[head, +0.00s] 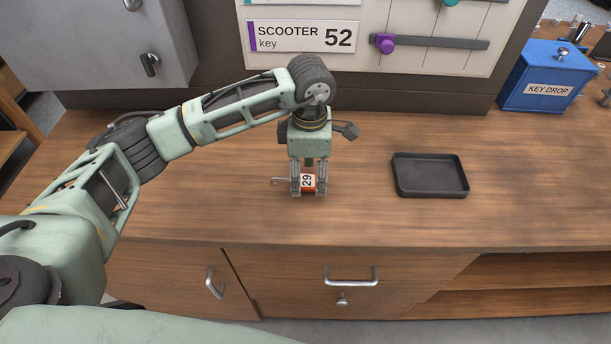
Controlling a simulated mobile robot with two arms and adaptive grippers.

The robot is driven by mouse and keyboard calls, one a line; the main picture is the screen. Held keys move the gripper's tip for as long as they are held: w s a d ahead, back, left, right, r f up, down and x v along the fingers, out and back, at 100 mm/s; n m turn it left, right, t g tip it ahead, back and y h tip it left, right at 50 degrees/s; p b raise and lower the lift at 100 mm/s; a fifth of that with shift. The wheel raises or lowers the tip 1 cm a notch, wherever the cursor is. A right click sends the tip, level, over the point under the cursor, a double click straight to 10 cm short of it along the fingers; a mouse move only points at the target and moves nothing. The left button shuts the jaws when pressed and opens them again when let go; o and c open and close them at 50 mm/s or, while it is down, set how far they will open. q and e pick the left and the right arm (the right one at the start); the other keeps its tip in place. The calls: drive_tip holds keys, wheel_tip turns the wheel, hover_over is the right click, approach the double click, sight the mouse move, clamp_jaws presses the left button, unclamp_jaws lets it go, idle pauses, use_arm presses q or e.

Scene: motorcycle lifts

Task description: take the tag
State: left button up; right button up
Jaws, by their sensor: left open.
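The tag (308,181) is a small red and white piece marked 29, with a thin metal hook or ring at its left side. It is on or just above the wooden counter, near the front edge. My left gripper (309,188) points down over it, with one finger on each side of the tag. The fingers are open; whether either touches the tag I cannot tell. Part of the tag is hidden behind the fingers. My right gripper is not in view.
An empty black tray (430,188) lies on the counter (220,200) to the right. A blue key drop box (541,92) stands at the back right. A board (350,52) with a scooter key label and sliders is behind. A grey cabinet (95,45) is back left. Drawers are below.

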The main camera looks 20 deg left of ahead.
use_arm(q)
drive_tip(key=shift+f, duration=0.8)
drive_tip(key=shift+c, duration=0.5)
drive_tip(key=c, duration=1)
drive_tip(key=shift+r, duration=0.1)
